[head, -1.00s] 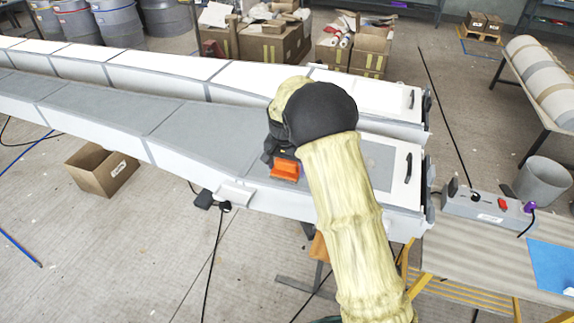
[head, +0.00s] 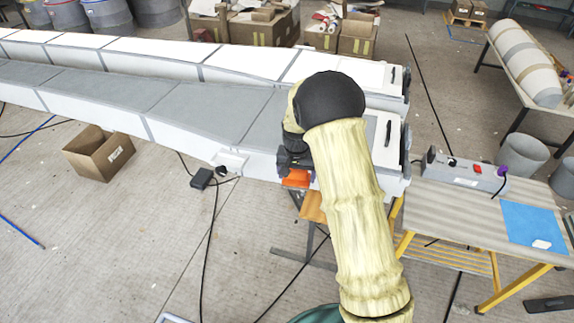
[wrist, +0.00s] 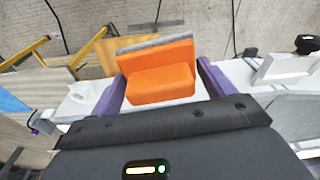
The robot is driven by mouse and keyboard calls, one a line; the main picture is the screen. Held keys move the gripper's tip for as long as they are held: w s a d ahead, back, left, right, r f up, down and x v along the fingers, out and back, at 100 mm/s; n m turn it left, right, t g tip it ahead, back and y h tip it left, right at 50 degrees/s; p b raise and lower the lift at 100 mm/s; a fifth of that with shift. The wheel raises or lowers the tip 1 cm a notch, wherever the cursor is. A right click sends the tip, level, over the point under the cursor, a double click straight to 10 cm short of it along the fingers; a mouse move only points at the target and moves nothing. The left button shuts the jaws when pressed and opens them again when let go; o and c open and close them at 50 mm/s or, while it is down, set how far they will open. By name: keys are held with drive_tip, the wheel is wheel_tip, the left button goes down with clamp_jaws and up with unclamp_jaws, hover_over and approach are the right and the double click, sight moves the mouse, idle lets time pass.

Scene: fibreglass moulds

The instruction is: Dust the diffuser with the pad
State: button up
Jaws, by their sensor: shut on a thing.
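The pad (wrist: 160,82) is an orange block with a thin grey layer along its far edge. My gripper (wrist: 162,88) is shut on it, with a purple finger at each side. In the head view the pad (head: 297,178) shows below my dark gripper (head: 293,160), at the near edge of a long, tapering, grey-topped white body. I take this body as the diffuser (head: 215,112). My arm hides part of its right end. I cannot tell whether the pad touches it.
A second long white body (head: 160,52) runs behind. At right a bench (head: 440,215) bears a grey switch box (head: 465,172) and a blue sheet (head: 533,225). Grey floor lies open at left, around a cardboard box (head: 98,152).

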drive_tip(key=s+d+f+n, duration=0.3)
drive_tip(key=s+d+f, duration=0.4)
drive_tip(key=f, duration=0.1)
drive_tip(key=shift+s+d+f, duration=0.25)
drive_tip(key=shift+s+f, duration=0.1)
drive_tip(key=shift+s, duration=0.05)
